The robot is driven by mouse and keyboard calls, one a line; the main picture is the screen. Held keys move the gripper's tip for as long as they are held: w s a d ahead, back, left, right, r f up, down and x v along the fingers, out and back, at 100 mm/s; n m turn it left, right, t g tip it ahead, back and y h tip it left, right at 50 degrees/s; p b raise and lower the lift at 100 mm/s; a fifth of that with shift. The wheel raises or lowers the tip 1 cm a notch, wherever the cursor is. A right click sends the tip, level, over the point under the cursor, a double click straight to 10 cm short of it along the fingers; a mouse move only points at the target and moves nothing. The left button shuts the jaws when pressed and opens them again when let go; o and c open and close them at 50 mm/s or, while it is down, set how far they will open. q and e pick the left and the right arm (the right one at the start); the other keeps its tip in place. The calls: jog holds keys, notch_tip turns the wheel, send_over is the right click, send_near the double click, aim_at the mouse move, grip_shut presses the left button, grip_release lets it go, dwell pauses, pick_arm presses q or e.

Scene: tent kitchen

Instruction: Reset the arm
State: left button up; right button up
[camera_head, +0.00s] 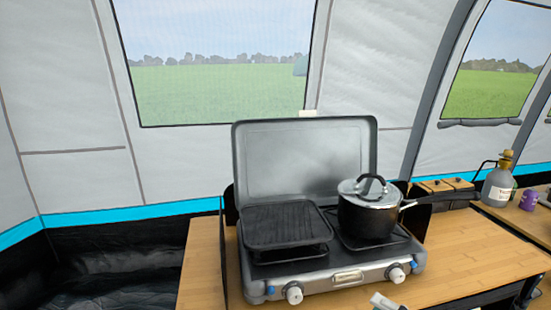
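The wooden table top (464,250) is bare to the right of the stove. A grey bottle (497,182) with a cork-coloured top and a purple can (528,200) stand on a surface at the far right. Tent walls with windows close off the back.

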pick_arm(q)
jog(key=shift+s+r+p, duration=0.1)
jog(key=shift+r+p, duration=0.2)
jog(key=shift+p, duration=0.25)
pick_arm(e)
jog(key=s+f+n+h, duration=0.3)
jog(key=s+f, duration=0.2)
jog(key=f, duration=0.5)
jog(key=s+a+f+n+g+h, duration=0.1)
jog(key=s+f+n, duration=0.3)
jog(key=f, duration=0.6)
jog(key=s+a+f+n+g+h, duration=0.1)
jog(key=s+f+n+h, duration=0.3)
jog(key=f, duration=0.7)
jog(key=shift+s+h, duration=0.3)
jog(key=shift+s, duration=0.8)
pick_arm(q)
jog(key=shift+r, duration=0.2)
jog(key=shift+f, duration=0.15)
